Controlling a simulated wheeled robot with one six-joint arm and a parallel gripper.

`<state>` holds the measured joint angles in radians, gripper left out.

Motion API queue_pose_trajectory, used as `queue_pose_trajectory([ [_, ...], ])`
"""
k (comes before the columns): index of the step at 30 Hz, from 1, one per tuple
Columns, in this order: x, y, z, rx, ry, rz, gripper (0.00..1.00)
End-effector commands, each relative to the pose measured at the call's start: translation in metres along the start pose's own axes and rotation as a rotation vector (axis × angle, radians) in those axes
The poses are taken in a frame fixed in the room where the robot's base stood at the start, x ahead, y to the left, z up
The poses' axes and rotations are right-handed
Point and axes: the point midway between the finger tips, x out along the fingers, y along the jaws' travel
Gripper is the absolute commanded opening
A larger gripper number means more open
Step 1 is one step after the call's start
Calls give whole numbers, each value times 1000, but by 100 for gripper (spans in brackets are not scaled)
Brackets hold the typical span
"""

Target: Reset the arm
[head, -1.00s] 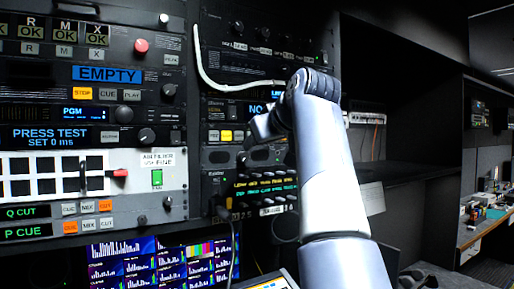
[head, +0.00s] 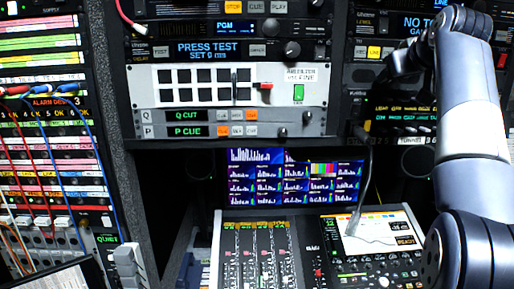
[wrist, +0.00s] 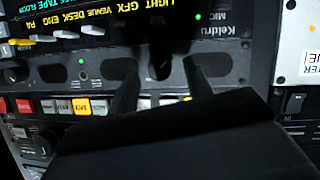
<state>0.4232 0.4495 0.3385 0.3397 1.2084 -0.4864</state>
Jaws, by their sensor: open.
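My arm rises at the right side of the head view and bends over toward the equipment rack. My gripper (wrist: 163,88) shows in the wrist view as two dark fingers standing apart with nothing between them. It is close in front of a rack panel (wrist: 215,50) marked "Keldru" and "MIC". In the head view the gripper end is dark and partly hidden against the rack, so its fingers cannot be made out.
A mixing console (head: 262,262) with a lit touchscreen (head: 372,233) stands below the rack. A patch bay (head: 45,150) with red and blue cables is on the left. A cable (head: 366,185) hangs near my arm. Multiview monitors (head: 295,180) sit behind the console.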

Motion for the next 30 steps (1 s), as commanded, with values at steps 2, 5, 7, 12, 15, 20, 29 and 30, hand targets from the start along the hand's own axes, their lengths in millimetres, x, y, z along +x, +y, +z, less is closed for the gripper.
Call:
queue_pose_trajectory([
  [2,9,0,-1,0,0,-1,48],
  [5,13,1,0,15,2,-5,48],
  [7,12,1,0,32,1,-12,48],
  [12,12,0,0,43,0,-18,48],
  [15,12,0,0,43,0,-18,48],
  [20,11,0,0,32,0,-13,48],
  [29,-28,1,1,0,3,4,48],
  [30,-36,0,1,0,4,4,48],
])
